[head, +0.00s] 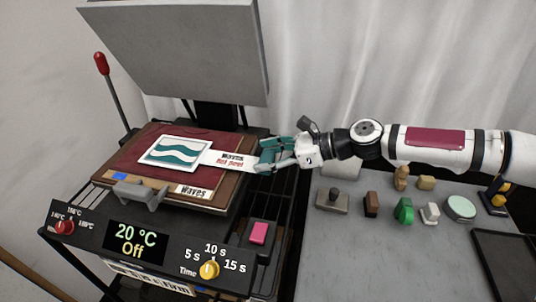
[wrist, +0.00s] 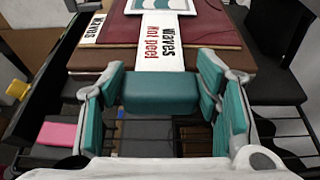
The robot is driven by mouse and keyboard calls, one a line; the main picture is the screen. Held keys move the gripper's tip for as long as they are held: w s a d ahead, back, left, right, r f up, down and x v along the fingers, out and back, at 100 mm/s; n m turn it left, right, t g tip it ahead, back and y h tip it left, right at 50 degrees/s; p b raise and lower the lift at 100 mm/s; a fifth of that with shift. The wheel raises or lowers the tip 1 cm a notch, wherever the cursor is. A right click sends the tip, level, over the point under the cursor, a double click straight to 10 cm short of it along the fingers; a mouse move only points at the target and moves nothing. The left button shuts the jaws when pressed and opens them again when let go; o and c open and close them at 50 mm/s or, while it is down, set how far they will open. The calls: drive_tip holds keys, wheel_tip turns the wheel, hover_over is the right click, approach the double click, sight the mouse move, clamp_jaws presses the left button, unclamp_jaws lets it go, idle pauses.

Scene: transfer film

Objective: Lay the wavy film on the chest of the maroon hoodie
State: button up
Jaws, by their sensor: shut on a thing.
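The wavy film (head: 175,152) is a white-bordered sheet with teal and white waves. It lies flat over the maroon hoodie cloth (head: 131,163) on the heat press; I cannot tell whether it touches the cloth everywhere. Its white tab, lettered "Waves" and "hot peel", reaches right to my gripper (head: 276,156). In the wrist view the tab (wrist: 166,50) runs from the teal fingers of my gripper (wrist: 165,95) up to the film's edge (wrist: 176,6). My gripper is shut on the tab's end at the right edge of the press bed. The hoodie's chest shows only as cloth.
The press's grey upper plate (head: 180,45) is raised behind the bed. The control panel (head: 135,237) reads 20 °C, Off. A "Waves" label (head: 193,191) sits on the bed's front edge. Several small blocks and stamps, including a green one (head: 404,210), stand on the grey table (head: 360,265) at right.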

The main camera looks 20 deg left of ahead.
drive_tip(key=shift+f, duration=0.35)
drive_tip(key=o, duration=1.2)
drive_tip(key=shift+o, duration=0.2)
